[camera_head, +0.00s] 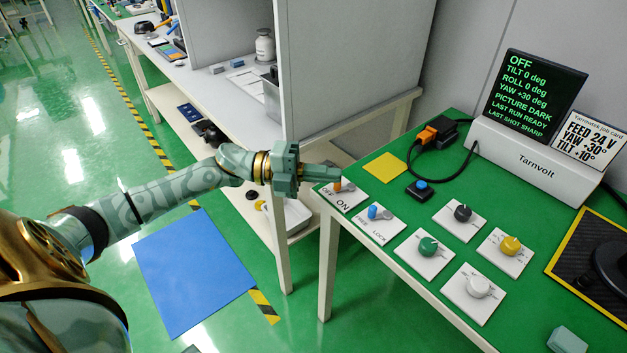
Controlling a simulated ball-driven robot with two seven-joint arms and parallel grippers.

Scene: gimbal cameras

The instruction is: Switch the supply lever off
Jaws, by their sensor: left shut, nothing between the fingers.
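The supply lever (338,186) has an orange handle on a white plate marked OFF and ON, at the green table's left corner. The handle lies toward the plate's left, the OFF side. My left gripper (338,173) is shut and empty, with its fingertips just above and behind the lever. I cannot tell whether they touch it. The dark display (527,95) on the white Tarnvolt unit reads OFF at the top. My right gripper is not in view.
A blue FREE/LOCK lever (373,211) stands close to the right of the supply lever. Knob plates with a green knob (428,246), black, yellow and white knobs lie further right. A blue button (421,184) and an orange plug (428,135) with black cable lie behind.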

